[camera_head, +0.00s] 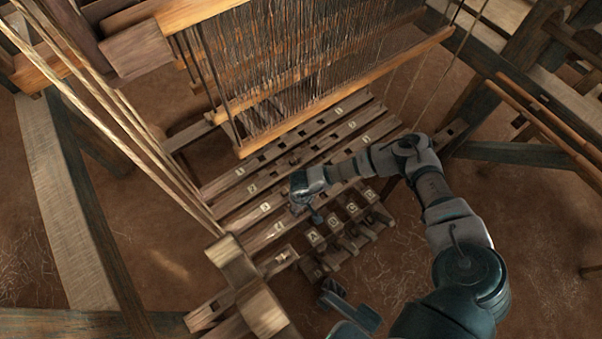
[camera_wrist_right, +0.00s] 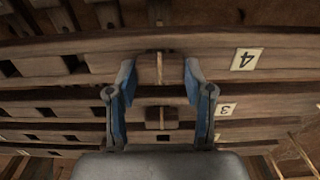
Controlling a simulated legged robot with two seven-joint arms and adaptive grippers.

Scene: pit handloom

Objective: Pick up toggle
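The toggle (camera_wrist_right: 149,69), a small brown wooden block, sits at the long wooden bar marked 4 in the right wrist view. My right gripper (camera_wrist_right: 159,75) has one blue finger on each side of the toggle, with the fingertips very close to its sides. The fingers look spread around it, and any contact is hard to make out. In the head view, my right gripper (camera_head: 309,202) is over the slotted bars at the middle, and the toggle is too small to pick out there. Dark blue-grey parts at the bottom edge seem to be my left gripper (camera_head: 350,308), mostly cut off.
A second small block (camera_wrist_right: 153,117) sits at the bar marked 3. Lettered blocks (camera_head: 352,209) stand in front of the bars. The heddle frame (camera_head: 300,80) with many cords hangs behind. Ropes (camera_head: 115,118) slant down at left. Bare earth floor (camera_head: 540,250) lies at right.

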